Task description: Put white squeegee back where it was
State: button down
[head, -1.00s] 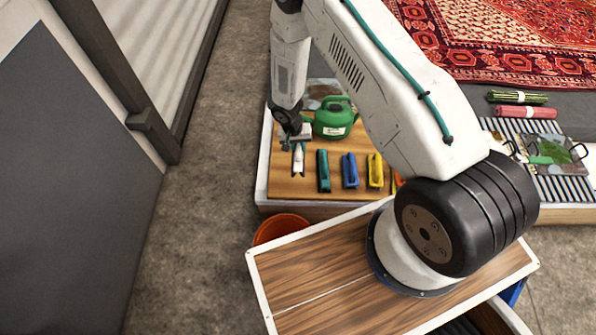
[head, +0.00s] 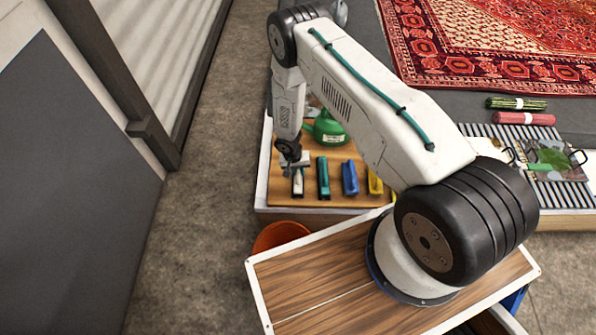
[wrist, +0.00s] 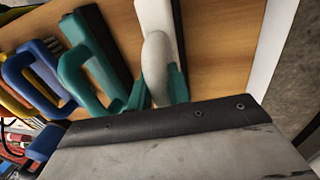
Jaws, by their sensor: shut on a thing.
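The white squeegee (head: 298,183) is at the left end of a row of squeegees on the wooden board (head: 283,196). My gripper (head: 296,168) is at its upper part and shut on it. In the wrist view, the squeegee's white looped handle (wrist: 156,62) sits between teal fingertips (wrist: 160,92). The squeegee stands parallel to its teal neighbour, with a narrow gap between them. I cannot tell whether its underside touches the board. A grey plate with a dark edge hides the lower part of the wrist view.
Teal (head: 323,178), blue (head: 350,174) and yellow (head: 374,182) squeegees lie just to the right. A green can (head: 329,128) stands behind. An orange bucket (head: 279,236) is on the floor in front. Bare board edge lies left.

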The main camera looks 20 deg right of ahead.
jog(key=c, duration=1.3)
grip_release()
jog(key=shift+f, duration=0.1)
